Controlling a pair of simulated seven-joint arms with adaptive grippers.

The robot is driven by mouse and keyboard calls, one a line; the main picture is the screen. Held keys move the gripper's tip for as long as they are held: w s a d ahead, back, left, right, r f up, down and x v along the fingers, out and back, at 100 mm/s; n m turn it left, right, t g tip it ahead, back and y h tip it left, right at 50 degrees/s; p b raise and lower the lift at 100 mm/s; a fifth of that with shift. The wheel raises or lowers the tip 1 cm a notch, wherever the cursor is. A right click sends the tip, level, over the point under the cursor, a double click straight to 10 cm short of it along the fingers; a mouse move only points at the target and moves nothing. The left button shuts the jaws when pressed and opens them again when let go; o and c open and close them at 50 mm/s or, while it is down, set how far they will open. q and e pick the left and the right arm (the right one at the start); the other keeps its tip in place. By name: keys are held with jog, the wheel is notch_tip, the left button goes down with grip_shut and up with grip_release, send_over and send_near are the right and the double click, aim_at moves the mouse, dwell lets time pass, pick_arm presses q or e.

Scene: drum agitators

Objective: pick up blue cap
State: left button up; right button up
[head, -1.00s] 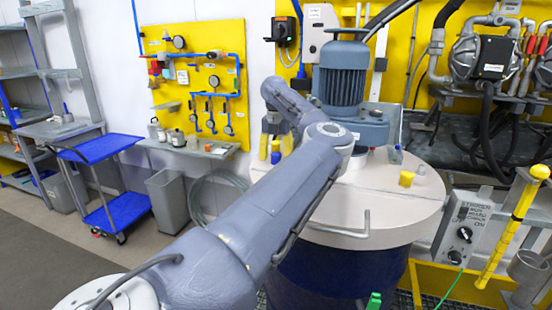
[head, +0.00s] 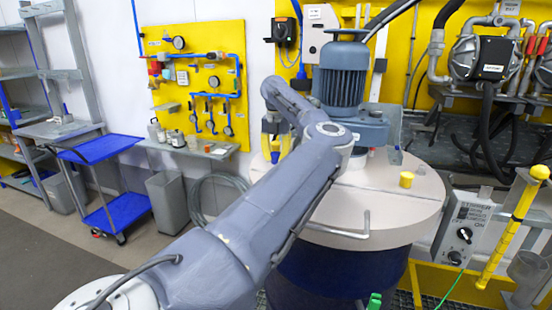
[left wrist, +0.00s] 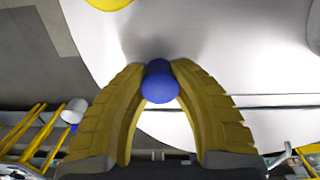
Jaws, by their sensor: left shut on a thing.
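The blue cap (left wrist: 161,86) is a small rounded piece between the fingertips in the left wrist view. My left gripper (left wrist: 160,68) has yellow ridged fingers that touch the cap on both sides, so it is shut on it. In the head view the left gripper (head: 275,142) points down over the left part of the pale drum lid (head: 390,205), with a bit of the blue cap (head: 275,157) below its fingers. Whether the cap still touches the lid is hard to tell. My right gripper is not in view.
A yellow cap (head: 406,179) stands on the lid's right side. The grey-blue agitator motor (head: 341,75) rises from the lid, close to my left arm. A bent handle (head: 350,228) sits at the lid's front. A blue cart (head: 100,150) stands at the left.

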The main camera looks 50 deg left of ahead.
aim_at(276, 153)
pick_arm(q)
notch_tip(276, 153, up, 20)
jog(key=shift+f, duration=0.15)
dwell(0.4)
dwell(0.4)
